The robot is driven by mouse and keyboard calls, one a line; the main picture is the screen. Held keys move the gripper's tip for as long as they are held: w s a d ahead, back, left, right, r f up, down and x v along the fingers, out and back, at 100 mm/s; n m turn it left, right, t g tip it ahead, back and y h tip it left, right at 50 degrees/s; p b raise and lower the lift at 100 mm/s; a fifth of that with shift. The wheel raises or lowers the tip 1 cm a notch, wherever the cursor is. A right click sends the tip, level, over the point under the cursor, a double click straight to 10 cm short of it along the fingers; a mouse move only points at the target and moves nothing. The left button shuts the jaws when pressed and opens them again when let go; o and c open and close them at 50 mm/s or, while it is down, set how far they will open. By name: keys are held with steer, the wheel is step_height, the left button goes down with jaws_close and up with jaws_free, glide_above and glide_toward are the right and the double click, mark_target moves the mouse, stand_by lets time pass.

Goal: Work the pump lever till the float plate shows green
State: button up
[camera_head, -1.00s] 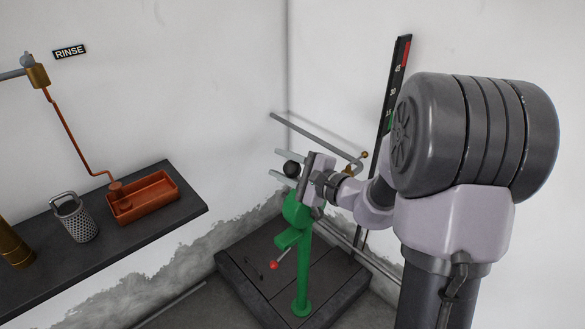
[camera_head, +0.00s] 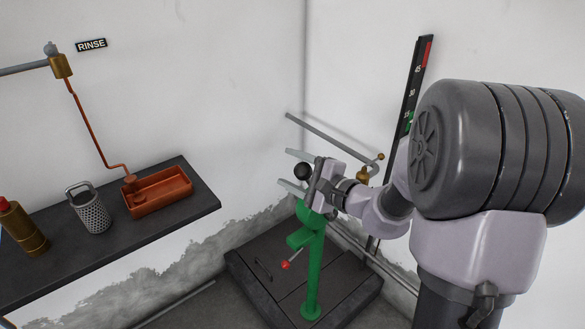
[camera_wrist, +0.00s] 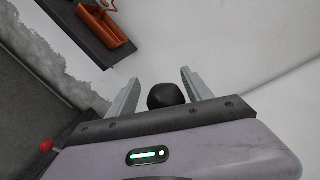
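The green pump (camera_head: 313,262) stands on a dark slab in the corner. A black ball knob (camera_head: 303,171), seemingly the lever's end, is at its top. My gripper (camera_head: 284,166) is open, its two pale fingers on either side of the knob. In the wrist view the knob (camera_wrist: 165,95) lies between the fingers near the palm, with gaps on both sides. The rest of the lever is hidden behind my gripper. A tall black gauge board (camera_head: 418,80) on the wall has numbers, a red band on top and green lower down. My arm hides part of it; I cannot make out the float plate.
A dark shelf (camera_head: 205,206) at left holds an orange tray (camera_head: 176,188), a perforated metal basket (camera_head: 91,212) and a brass cylinder (camera_head: 24,236). A RINSE sign (camera_head: 91,45) hangs above. A red-tipped rod (camera_head: 285,265) juts from the pump. A grey pipe (camera_head: 330,136) runs along the wall.

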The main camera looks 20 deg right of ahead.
steer(key=shift+d, duration=0.1)
steer(key=p+v, duration=0.2)
steer(key=v, duration=1.5)
steer(key=shift+s+p, duration=0.2)
steer(key=shift+p, duration=0.15)
